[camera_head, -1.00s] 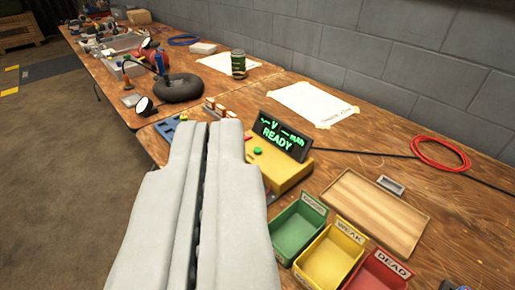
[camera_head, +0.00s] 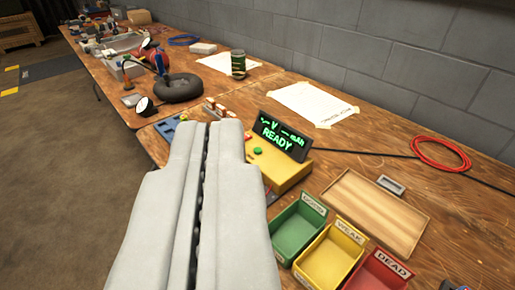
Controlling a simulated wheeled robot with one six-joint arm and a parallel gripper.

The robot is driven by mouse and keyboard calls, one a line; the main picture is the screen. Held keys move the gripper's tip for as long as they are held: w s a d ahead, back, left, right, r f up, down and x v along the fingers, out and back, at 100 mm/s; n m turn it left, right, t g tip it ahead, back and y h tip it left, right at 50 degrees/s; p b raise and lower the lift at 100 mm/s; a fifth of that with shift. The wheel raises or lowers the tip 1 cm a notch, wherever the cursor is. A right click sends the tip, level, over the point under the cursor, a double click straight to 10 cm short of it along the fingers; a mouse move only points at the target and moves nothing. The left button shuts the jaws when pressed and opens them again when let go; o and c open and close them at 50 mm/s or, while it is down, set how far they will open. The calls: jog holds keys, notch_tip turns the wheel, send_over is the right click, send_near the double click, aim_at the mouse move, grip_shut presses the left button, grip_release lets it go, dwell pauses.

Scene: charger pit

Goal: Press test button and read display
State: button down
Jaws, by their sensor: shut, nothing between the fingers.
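The yellow tester (camera_head: 290,174) stands on the wooden workbench, just right of my gripper's tips. Its dark display (camera_head: 281,136) shows green text: dashes with "V" and "mAh", and "READY" below.
Green (camera_head: 299,228), yellow (camera_head: 329,255) and red (camera_head: 378,274) bins, the last labelled "DEAD", stand in front of the tester. A wooden tray (camera_head: 375,212) lies to the right. A blue holder (camera_head: 168,128) and small batteries (camera_head: 214,108) are behind my gripper. A red cable coil (camera_head: 440,153) lies far right.

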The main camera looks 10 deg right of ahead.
dwell(0.5)
jog(key=m+g+y, duration=0.2)
jog(key=m+g, duration=0.5)
jog(key=g, duration=0.1)
send_over(258, 151)
notch_tip(258, 151, down, 19)
jog(key=shift+s, duration=0.2)
jog(key=shift+d+f, duration=0.1)
jog(key=shift+f, duration=4.3)
jog(key=shift+f, duration=0.1)
jog(key=shift+f, duration=0.3)
